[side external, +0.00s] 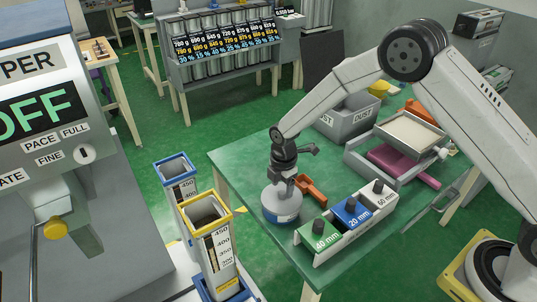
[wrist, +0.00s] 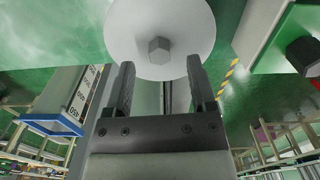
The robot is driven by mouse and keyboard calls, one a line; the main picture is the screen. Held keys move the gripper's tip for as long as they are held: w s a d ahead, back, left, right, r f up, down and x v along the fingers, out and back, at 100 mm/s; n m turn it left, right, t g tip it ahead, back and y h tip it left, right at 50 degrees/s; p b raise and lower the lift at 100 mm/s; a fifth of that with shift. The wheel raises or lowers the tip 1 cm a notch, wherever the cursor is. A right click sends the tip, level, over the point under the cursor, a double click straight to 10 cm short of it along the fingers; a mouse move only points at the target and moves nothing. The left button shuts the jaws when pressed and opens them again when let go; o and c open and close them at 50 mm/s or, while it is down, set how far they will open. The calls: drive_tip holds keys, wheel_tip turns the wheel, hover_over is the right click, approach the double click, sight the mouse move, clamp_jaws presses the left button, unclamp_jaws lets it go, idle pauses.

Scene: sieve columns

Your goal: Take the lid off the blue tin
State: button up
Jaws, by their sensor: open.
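The tin (side external: 287,218), with a blue band on its side, stands on the green table near its left edge. Its pale round lid (side external: 270,203) sits on top. In the wrist view the lid (wrist: 185,28) is a white disc at the top, with a grey hexagonal knob (wrist: 159,50) at its middle. My gripper (side external: 283,192) is just above the lid in the side view, partly covering it. In the wrist view my gripper (wrist: 160,66) is open, with one finger on each side of the knob's line and gaps on both sides. Whether the fingertips reach knob height is unclear.
A rack of green (side external: 319,233), blue (side external: 352,212) and white blocks with black knobs stands close right of the tin. An orange object (side external: 311,190) lies behind it. Two tall columns with yellow (side external: 208,212) and blue (side external: 174,168) rims stand left of the table.

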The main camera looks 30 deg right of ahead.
drive_tip(key=shift+f, duration=1.05)
clamp_jaws()
